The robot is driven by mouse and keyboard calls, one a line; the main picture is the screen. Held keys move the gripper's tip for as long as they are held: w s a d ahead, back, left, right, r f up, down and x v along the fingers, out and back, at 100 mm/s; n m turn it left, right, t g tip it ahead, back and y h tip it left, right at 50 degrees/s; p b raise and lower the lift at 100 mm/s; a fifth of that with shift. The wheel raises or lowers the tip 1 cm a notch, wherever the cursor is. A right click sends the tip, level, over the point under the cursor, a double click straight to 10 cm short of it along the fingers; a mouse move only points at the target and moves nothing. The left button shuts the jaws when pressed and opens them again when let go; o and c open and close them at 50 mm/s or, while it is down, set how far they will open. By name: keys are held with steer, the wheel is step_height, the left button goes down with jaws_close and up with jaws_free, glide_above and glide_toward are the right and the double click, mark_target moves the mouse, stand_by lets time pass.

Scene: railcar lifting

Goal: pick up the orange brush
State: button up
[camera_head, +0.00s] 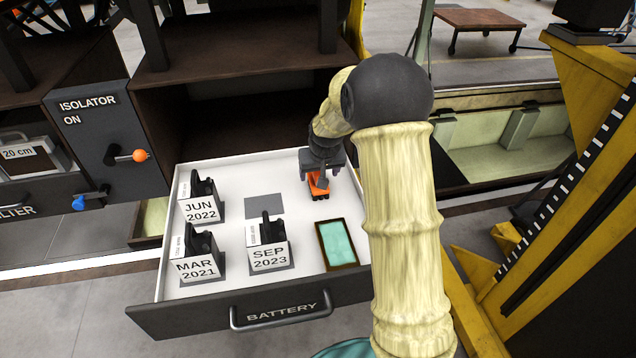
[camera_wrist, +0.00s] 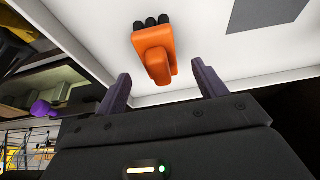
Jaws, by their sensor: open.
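The orange brush (camera_head: 318,186) lies in the back right part of the open white drawer marked BATTERY. In the wrist view the brush (camera_wrist: 153,52) shows an orange body with dark bristle tufts at its far end. My gripper (camera_head: 322,176) is above the brush and partly covers it in the head view. In the wrist view my gripper (camera_wrist: 160,85) is open and empty. Its two dark fingers stand to either side of the brush's near end, with white drawer floor visible between. I cannot tell how far the fingertips are above the brush.
The drawer (camera_head: 222,282) also holds several labelled battery blocks, such as SEP 2023 (camera_head: 270,256), a grey square (camera_head: 264,207) and a green-topped tray (camera_head: 323,255). The cabinet shelf (camera_head: 240,75) overhangs the drawer's back. A yellow frame (camera_head: 590,110) stands at right.

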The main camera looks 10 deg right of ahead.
mark_target(318, 173)
steer(key=shift+w+f, duration=0.1)
steer(key=shift+w+f+p, duration=0.3)
steer(key=shift+f+p, duration=0.2)
steer(key=shift+p, duration=0.2)
steer(key=p+x, duration=0.1)
steer(key=x, duration=0.2)
steer(key=shift+w+r+p, duration=0.1)
steer(key=shift+w+p, duration=0.05)
steer(key=shift+p, duration=0.15)
steer(key=shift+w+f, duration=0.1)
steer(key=shift+f, duration=0.3)
steer(key=c, duration=1.1)
steer(key=shift+w, duration=0.1)
steer(key=shift+c, duration=0.2)
